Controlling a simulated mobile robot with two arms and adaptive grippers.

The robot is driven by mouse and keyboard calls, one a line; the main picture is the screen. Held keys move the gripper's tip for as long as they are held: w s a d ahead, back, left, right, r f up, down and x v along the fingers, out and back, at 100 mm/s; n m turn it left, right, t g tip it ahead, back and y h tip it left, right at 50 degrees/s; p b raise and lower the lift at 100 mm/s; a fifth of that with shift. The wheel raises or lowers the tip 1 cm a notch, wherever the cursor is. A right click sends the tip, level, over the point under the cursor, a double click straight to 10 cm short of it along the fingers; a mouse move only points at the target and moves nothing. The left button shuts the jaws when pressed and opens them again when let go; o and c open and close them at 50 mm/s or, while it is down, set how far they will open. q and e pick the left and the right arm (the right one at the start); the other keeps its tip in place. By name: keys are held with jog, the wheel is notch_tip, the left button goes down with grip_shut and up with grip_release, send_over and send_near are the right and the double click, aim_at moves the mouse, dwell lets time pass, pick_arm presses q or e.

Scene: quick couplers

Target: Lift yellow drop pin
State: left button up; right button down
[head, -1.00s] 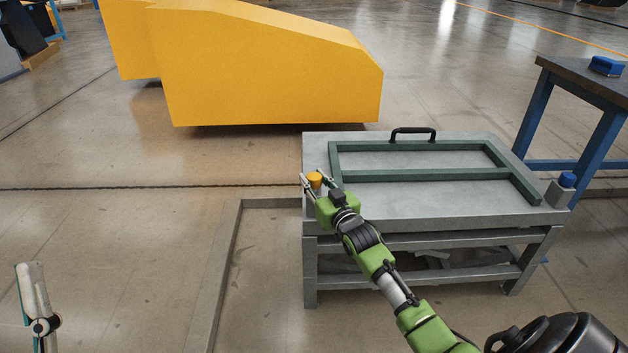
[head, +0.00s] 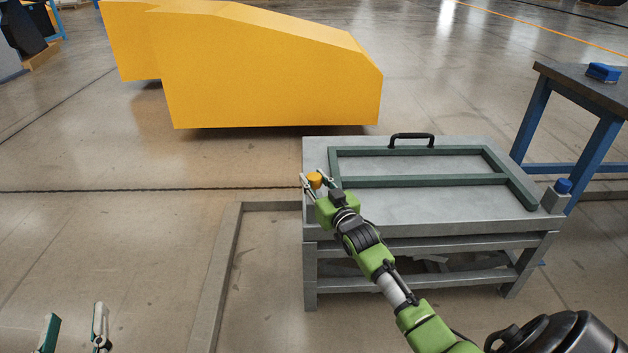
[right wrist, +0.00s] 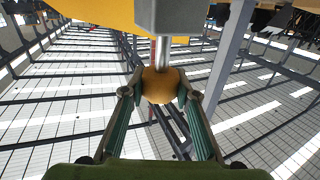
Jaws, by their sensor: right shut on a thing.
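The yellow drop pin (head: 314,180) is at the left edge of the grey table, with its round orange-yellow knob on top. My right gripper (head: 310,180) is shut on the knob, a finger on each side. In the right wrist view the knob (right wrist: 159,86) sits between the fingertips of my right gripper (right wrist: 160,92). A bare metal shaft (right wrist: 163,52) runs from the knob to a grey block (right wrist: 168,16). Whether its far end is inside the block is unclear. My left gripper (head: 75,328) is open and empty at the bottom left, over the floor.
A green frame with a black handle (head: 411,137) lies on the grey table (head: 440,207). A blue-knobbed pin (head: 563,186) stands at the table's right corner. A large yellow body (head: 270,75) is behind, and a blue-legged bench (head: 530,115) at the right. Floor is clear at left.

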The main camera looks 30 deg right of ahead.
jog(key=shift+r, duration=0.4)
jog(key=c, duration=1.6)
grip_release()
jog(key=shift+o, duration=0.2)
jog(key=shift+f, duration=0.1)
jog(key=shift+s+f, duration=0.1)
jog(key=shift+s, duration=0.1)
jog(key=s+a, duration=0.2)
jog(key=s, duration=0.9)
jog(key=shift+s, duration=0.2)
